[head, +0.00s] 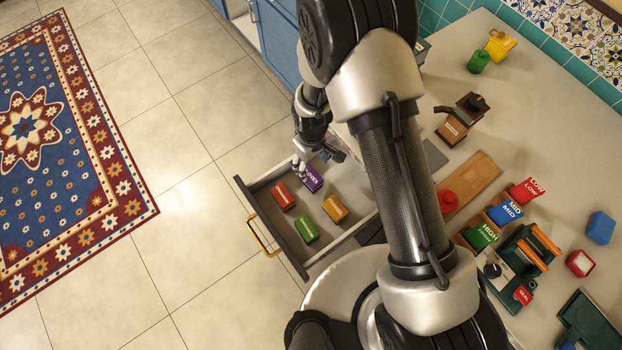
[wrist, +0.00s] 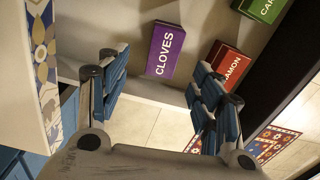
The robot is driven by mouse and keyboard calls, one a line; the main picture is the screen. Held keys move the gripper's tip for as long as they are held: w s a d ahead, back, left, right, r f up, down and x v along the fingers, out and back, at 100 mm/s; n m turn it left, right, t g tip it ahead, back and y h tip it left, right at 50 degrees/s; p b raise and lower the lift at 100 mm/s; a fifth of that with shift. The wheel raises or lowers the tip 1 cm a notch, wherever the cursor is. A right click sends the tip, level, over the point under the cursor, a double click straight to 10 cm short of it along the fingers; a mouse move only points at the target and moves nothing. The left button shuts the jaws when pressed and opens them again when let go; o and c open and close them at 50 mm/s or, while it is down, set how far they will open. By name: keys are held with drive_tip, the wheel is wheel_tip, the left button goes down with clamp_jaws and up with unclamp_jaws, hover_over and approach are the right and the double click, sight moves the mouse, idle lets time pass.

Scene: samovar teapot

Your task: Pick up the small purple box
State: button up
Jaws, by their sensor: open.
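The small purple box (head: 313,179), labelled CLOVES, lies in the open drawer (head: 264,181) in the head view. It also shows in the wrist view, where the purple box (wrist: 165,50) has its label fully visible. My gripper (head: 319,158) is over the drawer's far side, close to the purple box; part of the box is hidden behind it. In the wrist view my gripper (wrist: 158,82) has its two blue-padded fingers spread wide. The box appears beyond the fingertips, between them, with no contact visible. Nothing is held.
Red (head: 283,196), green (head: 306,231) and orange (head: 335,208) boxes share the drawer. The red box (wrist: 230,65) is near the right finger in the wrist view. The drawer walls surround them. The counter (head: 467,60) with a grinder (head: 462,117) lies right; open floor lies left.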

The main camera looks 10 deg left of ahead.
sight(310, 175)
wheel_tip(310, 175, down, 3)
drive_tip(key=shift+b, duration=0.3)
drive_tip(key=f, duration=0.1)
drive_tip(key=f+b, duration=0.1)
drive_tip(key=f, duration=0.1)
drive_tip(key=f+b, duration=0.1)
drive_tip(key=f, duration=0.1)
drive_tip(key=shift+s+a+f, duration=0.1)
drive_tip(key=shift+s+f, duration=0.05)
drive_tip(key=shift+s, duration=0.1)
drive_tip(key=shift+c, duration=0.4)
drive_tip(key=c, duration=1.1)
